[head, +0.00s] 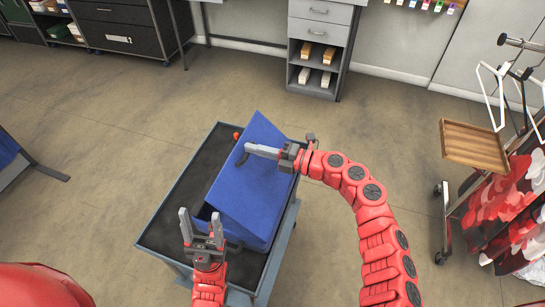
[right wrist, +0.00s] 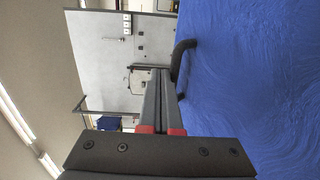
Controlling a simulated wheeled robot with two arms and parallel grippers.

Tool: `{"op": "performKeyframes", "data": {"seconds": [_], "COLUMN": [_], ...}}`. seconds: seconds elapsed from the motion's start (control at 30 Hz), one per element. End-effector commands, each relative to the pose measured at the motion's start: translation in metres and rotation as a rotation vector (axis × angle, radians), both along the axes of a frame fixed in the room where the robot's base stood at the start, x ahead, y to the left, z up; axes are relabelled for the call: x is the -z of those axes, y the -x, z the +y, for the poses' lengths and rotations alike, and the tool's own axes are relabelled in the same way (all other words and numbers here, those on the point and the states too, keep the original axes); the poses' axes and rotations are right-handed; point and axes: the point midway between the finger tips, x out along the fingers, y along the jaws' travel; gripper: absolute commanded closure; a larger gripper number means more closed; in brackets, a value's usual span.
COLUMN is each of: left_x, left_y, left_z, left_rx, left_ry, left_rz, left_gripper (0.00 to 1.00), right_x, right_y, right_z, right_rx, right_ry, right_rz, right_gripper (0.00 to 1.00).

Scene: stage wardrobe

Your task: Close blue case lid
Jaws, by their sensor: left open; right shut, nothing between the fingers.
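The blue case (head: 284,213) stands on a cart. Its blue lid (head: 245,187) slopes over it, with a dark gap showing at the near left corner, so it looks partly open; how far is hard to tell. My left gripper (head: 200,218) is open and empty beside that near left corner. My right gripper (head: 248,149) is shut and empty, its fingers lying across the upper part of the lid. In the right wrist view its closed fingers (right wrist: 162,97) are beside a large blue surface (right wrist: 250,75) with a dark curved handle (right wrist: 183,58); contact cannot be told.
The cart (head: 186,184) has a dark top with bare room left of the case. A small red round thing (head: 236,135) is at its far edge. A clothes rack with a wooden tray (head: 474,146) stands at the right. A drawer unit (head: 318,50) stands behind. Floor around the cart is clear.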

Motion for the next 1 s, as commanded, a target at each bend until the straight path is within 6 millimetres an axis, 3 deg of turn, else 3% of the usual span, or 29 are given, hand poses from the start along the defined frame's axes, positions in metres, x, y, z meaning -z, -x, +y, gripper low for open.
{"op": "performKeyframes", "data": {"seconds": [0.03,0.2,0.53,0.7,1.0], "left_x": [0.013,0.033,0.054,0.06,0.064], "left_y": [0.0,0.0,0.0,0.0,0.0], "left_z": [0.0,0.0,0.0,0.0,0.0], "left_rx": [0.0,0.0,0.0,0.0,0.0], "left_ry": [0.0,0.0,0.0,0.0,0.0], "left_rz": [0.0,0.0,0.0,0.0,0.0], "left_gripper": [0.39,0.39,0.39,0.39,0.39], "right_x": [0.011,0.028,0.065,0.082,0.099], "right_y": [-0.001,-0.007,-0.016,-0.02,-0.022], "right_z": [0.009,0.033,0.068,0.076,0.083], "right_rx": [-0.004,-0.005,-0.006,-0.003,-0.002], "right_ry": [-0.001,-0.002,0.037,0.137,0.131], "right_rz": [0.0,0.0,0.007,0.037,0.037], "right_gripper": [1.0,1.0,1.0,1.0,1.0]}}
